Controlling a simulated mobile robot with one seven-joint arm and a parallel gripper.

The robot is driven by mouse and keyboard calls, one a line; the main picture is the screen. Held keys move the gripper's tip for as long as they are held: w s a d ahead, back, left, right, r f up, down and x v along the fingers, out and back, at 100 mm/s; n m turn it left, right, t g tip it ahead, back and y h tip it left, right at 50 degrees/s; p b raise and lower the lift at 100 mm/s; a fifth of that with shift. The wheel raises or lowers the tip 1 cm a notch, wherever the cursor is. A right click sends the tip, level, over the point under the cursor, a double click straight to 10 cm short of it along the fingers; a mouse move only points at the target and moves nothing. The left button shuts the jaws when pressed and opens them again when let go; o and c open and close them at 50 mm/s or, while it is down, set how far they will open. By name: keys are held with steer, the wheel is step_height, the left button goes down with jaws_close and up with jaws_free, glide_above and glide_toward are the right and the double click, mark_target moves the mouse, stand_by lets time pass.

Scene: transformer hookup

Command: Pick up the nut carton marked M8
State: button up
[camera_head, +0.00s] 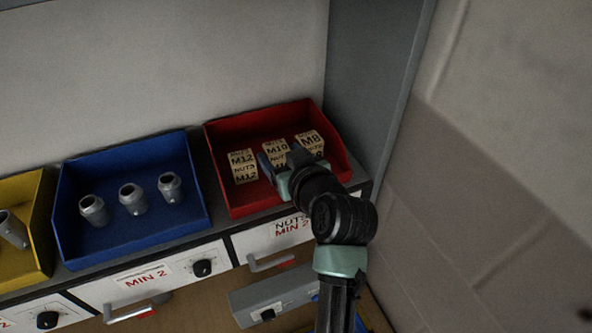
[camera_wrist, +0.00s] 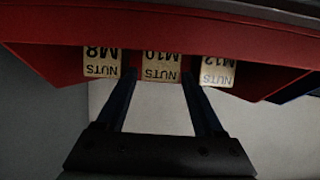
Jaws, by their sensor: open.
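The M8 nut carton (camera_head: 311,141) is a small tan box with black lettering. It stands at the right end of a row in the red bin (camera_head: 232,206). In the wrist view, where the lettering is upside down, the M8 carton (camera_wrist: 102,62) is on the left, just outside the left finger. My gripper (camera_head: 282,161) is open and empty at the bin. Its fingers (camera_wrist: 160,85) line up with the sides of the middle M10 carton (camera_wrist: 161,64), not with M8. I cannot tell whether they touch it. My arm hides the lower part of M8 in the head view.
The M12 carton (camera_head: 243,167) stands at the left of the row. A blue bin (camera_head: 130,235) with several grey fittings and a yellow bin (camera_head: 28,262) lie further left. A grey cabinet side (camera_head: 375,75) rises close to the red bin's right. Drawers with handles are below.

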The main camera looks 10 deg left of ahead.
steer(key=b+v, duration=0.2)
steer(key=v, duration=0.6)
steer(key=shift+s+d, duration=0.1)
steer(key=shift+s, duration=0.05)
steer(key=shift+s+d+r, duration=0.1)
steer(key=shift+d+r, duration=0.05)
steer(key=shift+d, duration=0.05)
steer(key=shift+c, duration=0.4)
steer(key=b, duration=0.3)
glide_toward(310, 139)
steer(key=s+d, duration=0.1)
steer(key=s, duration=0.1)
steer(key=p+x, duration=0.1)
steer(key=x, duration=0.3)
steer(key=p+x, duration=0.1)
steer(key=x, duration=0.2)
steer(key=shift+w+r+p, duration=0.25)
steer(key=shift+r+p, duration=0.05)
steer(key=shift+r, duration=0.1)
steer(key=shift+w+a+p, duration=0.3)
steer(key=shift+w+p, duration=0.1)
steer(key=shift+p, duration=0.1)
steer(key=p+x, duration=0.2)
steer(key=x, duration=0.1)
steer(key=shift+f, duration=0.15)
steer(key=shift+w+a+f, duration=0.3)
steer(key=shift+w, duration=0.15)
